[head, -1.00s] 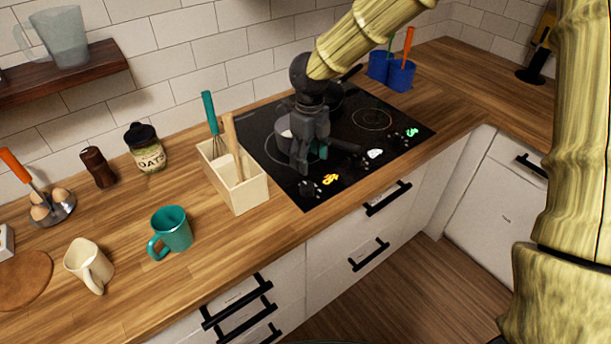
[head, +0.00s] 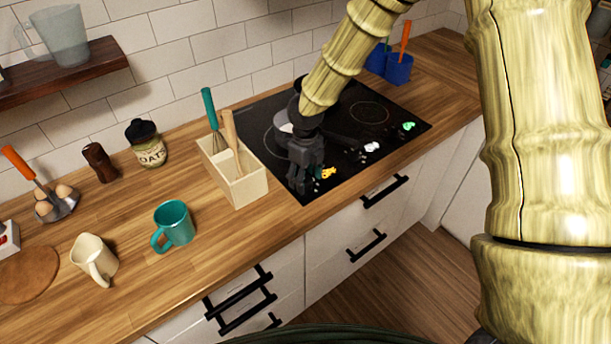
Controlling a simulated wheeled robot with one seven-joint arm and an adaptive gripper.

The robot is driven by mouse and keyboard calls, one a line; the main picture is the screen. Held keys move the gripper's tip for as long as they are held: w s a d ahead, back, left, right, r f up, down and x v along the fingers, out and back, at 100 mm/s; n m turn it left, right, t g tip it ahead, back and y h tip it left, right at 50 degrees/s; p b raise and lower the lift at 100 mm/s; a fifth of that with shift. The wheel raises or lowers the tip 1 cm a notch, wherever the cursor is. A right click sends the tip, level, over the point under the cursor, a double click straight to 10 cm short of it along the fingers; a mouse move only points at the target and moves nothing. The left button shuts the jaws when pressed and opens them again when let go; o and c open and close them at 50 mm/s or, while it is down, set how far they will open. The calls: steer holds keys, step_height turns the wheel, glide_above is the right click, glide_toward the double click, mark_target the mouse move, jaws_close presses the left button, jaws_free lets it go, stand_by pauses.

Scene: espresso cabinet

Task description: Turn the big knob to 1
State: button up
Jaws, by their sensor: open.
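The black cooktop (head: 400,105) is set into the wooden counter. Along its front edge are small controls with a yellow mark (head: 328,173), a white mark (head: 372,147) and a green mark (head: 409,126). Dark knobs sit beside these marks, too small to tell which is the big one or where any points. My gripper (head: 301,187) is open and points down at the cooktop's front left corner, just left of the yellow mark. It hides the dark knob there. I cannot tell whether it touches that knob.
A wooden utensil box (head: 240,185) with a whisk stands close left of my gripper. A pot (head: 283,130) sits behind it on the cooktop. A teal mug (head: 174,226) and a cream mug (head: 95,260) stand at the left. Blue cups (head: 398,70) stand at the back.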

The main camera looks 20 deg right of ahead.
steer(key=c, duration=1)
steer(key=shift+c, duration=0.2)
steer(key=shift+m, duration=0.3)
steer(key=m+b, duration=0.1)
steer(key=m, duration=0.2)
steer(key=shift+m+b, duration=0.45)
steer(key=shift+m, duration=1.55)
steer(key=o, duration=1)
